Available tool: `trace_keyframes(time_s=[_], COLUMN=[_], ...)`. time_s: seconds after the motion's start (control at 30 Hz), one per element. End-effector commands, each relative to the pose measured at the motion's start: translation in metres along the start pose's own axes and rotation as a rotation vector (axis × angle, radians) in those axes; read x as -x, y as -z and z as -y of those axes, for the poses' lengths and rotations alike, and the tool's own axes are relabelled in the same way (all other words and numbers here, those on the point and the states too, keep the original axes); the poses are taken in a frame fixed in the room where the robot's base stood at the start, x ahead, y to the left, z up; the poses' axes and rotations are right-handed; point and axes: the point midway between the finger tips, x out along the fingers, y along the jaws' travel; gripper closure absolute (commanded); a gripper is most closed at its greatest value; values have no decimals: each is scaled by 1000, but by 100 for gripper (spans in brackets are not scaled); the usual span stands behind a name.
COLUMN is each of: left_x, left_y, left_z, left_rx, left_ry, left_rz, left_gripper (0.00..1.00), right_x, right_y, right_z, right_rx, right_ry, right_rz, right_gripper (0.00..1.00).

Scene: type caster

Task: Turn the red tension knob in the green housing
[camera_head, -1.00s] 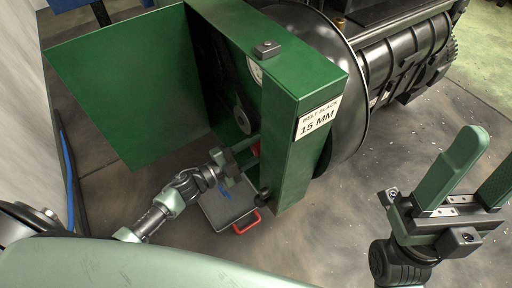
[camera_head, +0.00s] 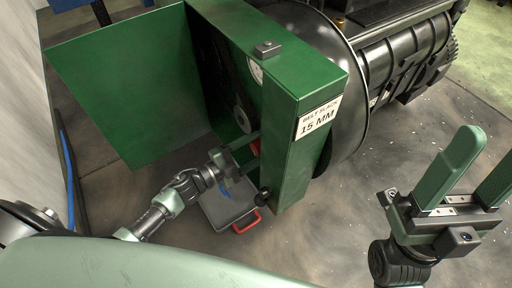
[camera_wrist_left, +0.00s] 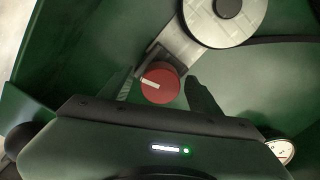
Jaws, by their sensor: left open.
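The green housing (camera_head: 290,130) stands in the middle of the head view. Its side facing my left arm is open. The red tension knob (camera_wrist_left: 160,83) is inside, with a pale mark pointing left and slightly up. The knob is partly hidden in the head view (camera_head: 256,148). My left gripper (camera_wrist_left: 163,88) is open, with one finger on each side of the knob in the wrist view. Gaps show between fingers and knob. In the head view the left gripper (camera_head: 243,153) reaches into the housing. My right gripper (camera_head: 488,150) is open and empty at the right.
A pulley (camera_wrist_left: 217,18) on a metal arm and a dark belt (camera_wrist_left: 285,40) are just beyond the knob. A gauge (camera_wrist_left: 281,151) is at lower right. A green door panel (camera_head: 125,85) stands open at left. A grey tray with a red handle (camera_head: 246,222) lies below the gripper.

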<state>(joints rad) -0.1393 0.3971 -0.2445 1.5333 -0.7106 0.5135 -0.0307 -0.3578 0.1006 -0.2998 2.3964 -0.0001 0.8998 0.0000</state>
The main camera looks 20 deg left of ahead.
Motion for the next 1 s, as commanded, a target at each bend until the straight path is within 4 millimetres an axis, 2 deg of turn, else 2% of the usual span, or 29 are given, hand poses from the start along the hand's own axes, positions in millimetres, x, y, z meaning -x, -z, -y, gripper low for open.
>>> trace_keyframes(time_s=[0.3,0.43,0.6,1.0], left_x=[52,68,75,75], left_y=[1,0,0,0], left_z=[1,0,0,0], left_rx=[1,2,-1,0], left_ry=[-3,-3,-1,-1], left_rz=[4,3,2,1], left_gripper=[38,38,38,38], right_x=[-15,-20,-23,-23], right_y=[4,5,8,8], right_z=[0,0,0,0], right_rx=[0,0,0,0], right_ry=[0,1,3,4], right_rz=[-1,-8,-18,-21], right_gripper=[41,41,41,41])
